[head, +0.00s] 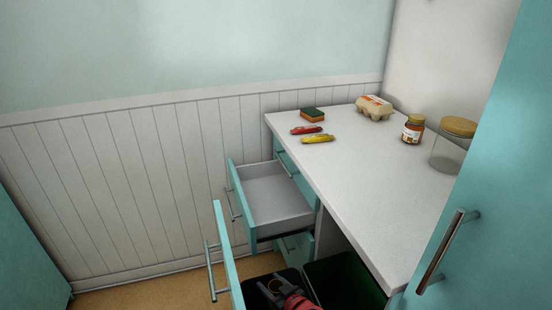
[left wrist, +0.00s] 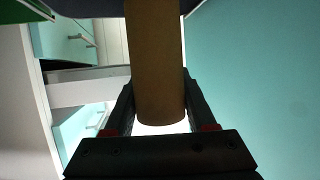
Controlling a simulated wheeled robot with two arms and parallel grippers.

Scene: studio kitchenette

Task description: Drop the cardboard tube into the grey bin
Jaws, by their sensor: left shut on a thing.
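The cardboard tube (left wrist: 155,60) is a brown cylinder between the two fingers of my left gripper (left wrist: 157,98) in the left wrist view. The fingers are shut on its sides. In the head view my left gripper (head: 280,290) is at the bottom edge, and a small round end of the tube (head: 274,284) shows at its tip. The tube appears over the dark grey bin (head: 253,290), which stands in the pulled-out bin unit. How deep the tube's lower end reaches cannot be told. My right gripper is not in view.
A green bin (head: 345,278) stands right of the grey one. The turquoise front (head: 229,260) of the pull-out is at left. An open empty drawer (head: 270,195) lies behind. The white counter (head: 365,195) holds a sponge, egg carton and jars. A tall turquoise door (head: 490,190) is at right.

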